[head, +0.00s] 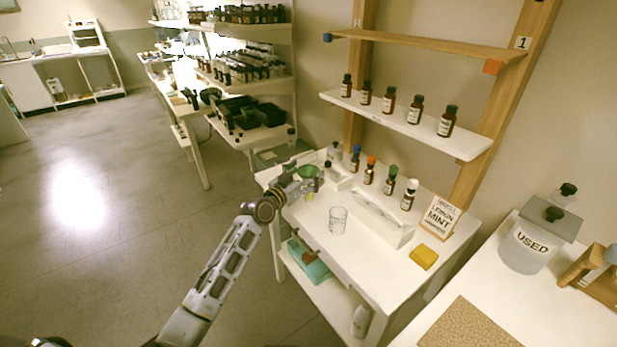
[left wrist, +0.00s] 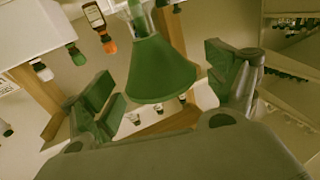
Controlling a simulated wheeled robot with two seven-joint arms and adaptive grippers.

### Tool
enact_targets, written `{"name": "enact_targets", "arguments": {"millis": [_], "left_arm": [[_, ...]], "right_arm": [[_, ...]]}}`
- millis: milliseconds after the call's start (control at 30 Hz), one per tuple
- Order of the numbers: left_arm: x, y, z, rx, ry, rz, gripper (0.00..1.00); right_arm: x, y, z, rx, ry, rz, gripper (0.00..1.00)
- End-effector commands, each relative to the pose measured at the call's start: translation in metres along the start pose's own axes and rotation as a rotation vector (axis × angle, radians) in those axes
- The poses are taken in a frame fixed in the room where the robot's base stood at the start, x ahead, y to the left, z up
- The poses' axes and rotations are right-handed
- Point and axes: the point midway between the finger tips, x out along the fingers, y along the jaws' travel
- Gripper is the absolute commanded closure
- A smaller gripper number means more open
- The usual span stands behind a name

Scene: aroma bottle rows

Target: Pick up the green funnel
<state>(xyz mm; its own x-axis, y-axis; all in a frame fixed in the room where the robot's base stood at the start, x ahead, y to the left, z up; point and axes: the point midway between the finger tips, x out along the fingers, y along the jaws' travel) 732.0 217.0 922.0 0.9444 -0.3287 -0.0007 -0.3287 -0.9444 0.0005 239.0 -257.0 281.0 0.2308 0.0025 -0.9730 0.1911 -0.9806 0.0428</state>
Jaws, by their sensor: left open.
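The green funnel (head: 308,171) is at the left end of the white worktable, wide mouth up. In the left wrist view, which is turned over, the funnel (left wrist: 160,68) lies between the two fingers, with a gap to each. Its spout goes into something clear that I cannot make out fully. My left gripper (head: 303,184) is open around the funnel, and its fingers (left wrist: 166,92) show on either side in the wrist view. My right gripper is not in view.
Several capped bottles (head: 369,170) stand along the table's back, beside a white tray (head: 375,217). A glass beaker (head: 338,220), a yellow sponge (head: 424,256) and a lettered sign (head: 440,217) stand nearer the front and right. A shelf (head: 410,125) with bottles hangs above.

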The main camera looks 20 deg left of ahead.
Motion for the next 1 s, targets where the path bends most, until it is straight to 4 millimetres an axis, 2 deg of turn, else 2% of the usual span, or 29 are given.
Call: {"name": "enact_targets", "arguments": {"millis": [167,633,1000], "left_arm": [[0.0066,0.0005,-0.0002,0.0,0.0,0.001,0.12],[0.0067,0.0002,-0.0003,0.0,0.0,0.0,0.12],[0.0067,0.0001,-0.0003,0.0,0.0,0.0,0.58]], "right_arm": [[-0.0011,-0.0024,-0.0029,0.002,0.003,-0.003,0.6],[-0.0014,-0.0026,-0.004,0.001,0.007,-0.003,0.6],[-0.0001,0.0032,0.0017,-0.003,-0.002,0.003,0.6]]}}
